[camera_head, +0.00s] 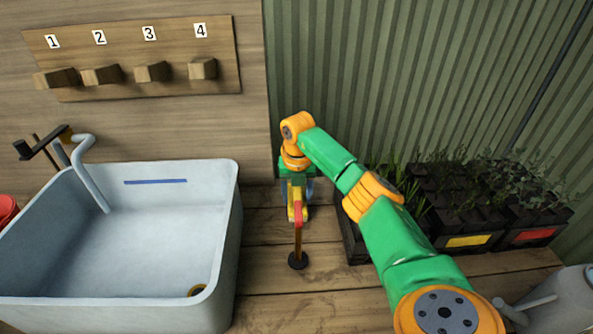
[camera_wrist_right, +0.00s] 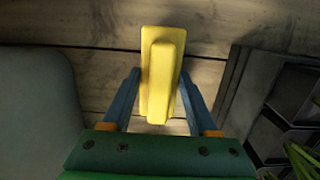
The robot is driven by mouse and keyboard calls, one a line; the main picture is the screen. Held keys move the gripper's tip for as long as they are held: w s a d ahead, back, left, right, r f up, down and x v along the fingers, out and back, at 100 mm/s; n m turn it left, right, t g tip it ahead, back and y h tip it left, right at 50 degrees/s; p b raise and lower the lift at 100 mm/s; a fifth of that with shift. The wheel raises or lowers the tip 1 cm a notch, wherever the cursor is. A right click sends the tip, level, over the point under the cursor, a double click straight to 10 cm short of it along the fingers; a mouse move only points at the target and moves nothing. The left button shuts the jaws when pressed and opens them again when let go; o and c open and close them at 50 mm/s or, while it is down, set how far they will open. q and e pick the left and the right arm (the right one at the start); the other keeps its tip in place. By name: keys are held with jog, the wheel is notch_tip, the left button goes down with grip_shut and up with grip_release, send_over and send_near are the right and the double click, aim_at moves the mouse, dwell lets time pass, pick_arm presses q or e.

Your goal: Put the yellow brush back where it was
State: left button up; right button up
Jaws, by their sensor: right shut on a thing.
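The yellow brush (camera_wrist_right: 162,75) is between the two blue fingers of my right gripper (camera_wrist_right: 158,105) in the wrist view, a block with a raised ridge. In the head view my right arm reaches from the lower right to the counter beside the sink. There the right gripper (camera_head: 297,192) points down, with a bit of the yellow brush (camera_head: 291,208) showing. A wooden board (camera_head: 130,84) on the wall has pegs numbered 1 to 4, with nothing hanging on them. My left gripper is not in view.
A brown stick (camera_head: 298,240) with a red top and black round foot shows in front of the gripper. A white sink (camera_head: 238,215) with a tap (camera_head: 88,170) is left. Black planter trays (camera_head: 357,240) are right. A grey can (camera_head: 572,300) is lower right.

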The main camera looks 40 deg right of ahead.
aim_at(297, 193)
jog(key=shift+f, duration=1.15)
jog(key=o, duration=1.3)
jog(key=shift+f, duration=0.1)
jog(key=r, duration=0.8)
jog(key=s+a+r, duration=0.1)
jog(key=r, duration=0.3)
jog(key=shift+s+r, duration=0.1)
jog(key=shift+r, duration=0.05)
